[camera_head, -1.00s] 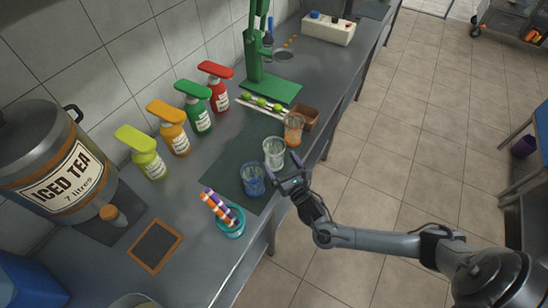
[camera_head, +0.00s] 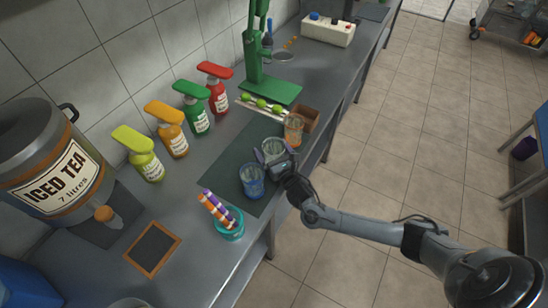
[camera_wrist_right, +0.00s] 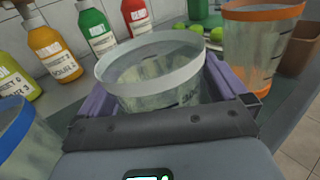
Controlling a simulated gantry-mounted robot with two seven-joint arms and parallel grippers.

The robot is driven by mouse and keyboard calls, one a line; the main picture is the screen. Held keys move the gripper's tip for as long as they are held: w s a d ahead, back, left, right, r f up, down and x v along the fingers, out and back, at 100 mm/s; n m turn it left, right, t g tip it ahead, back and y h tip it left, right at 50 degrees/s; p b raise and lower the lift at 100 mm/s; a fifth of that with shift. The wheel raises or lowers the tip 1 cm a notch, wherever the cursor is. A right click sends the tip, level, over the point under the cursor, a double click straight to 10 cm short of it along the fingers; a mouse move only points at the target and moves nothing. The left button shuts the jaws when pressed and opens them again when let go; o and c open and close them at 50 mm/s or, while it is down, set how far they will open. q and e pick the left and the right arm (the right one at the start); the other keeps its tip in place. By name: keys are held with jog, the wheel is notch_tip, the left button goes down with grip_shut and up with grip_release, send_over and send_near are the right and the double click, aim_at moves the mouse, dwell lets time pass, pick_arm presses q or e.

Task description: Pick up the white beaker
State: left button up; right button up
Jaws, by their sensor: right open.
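The white beaker (camera_head: 273,147) is a clear cup with a white rim, upright on the dark mat (camera_head: 230,150), between the blue beaker (camera_head: 252,181) and the orange beaker (camera_head: 293,130). My right gripper (camera_head: 271,158) is at the white beaker, coming from the counter's front side. In the right wrist view the white beaker (camera_wrist_right: 152,75) stands between the open jaws, with a purple pad on each side of it. The lower part of the beaker is hidden by the gripper. My left gripper is not in view.
The blue beaker is close beside the gripper in the right wrist view (camera_wrist_right: 22,145), and the orange beaker (camera_wrist_right: 255,45) is on the other side. A teal cup with striped straws (camera_head: 230,226) stands nearer. Several spray bottles (camera_head: 198,115) line the wall. A green press (camera_head: 268,88) stands behind.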

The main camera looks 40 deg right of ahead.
jog(key=c, duration=1)
jog(key=shift+r, duration=0.1)
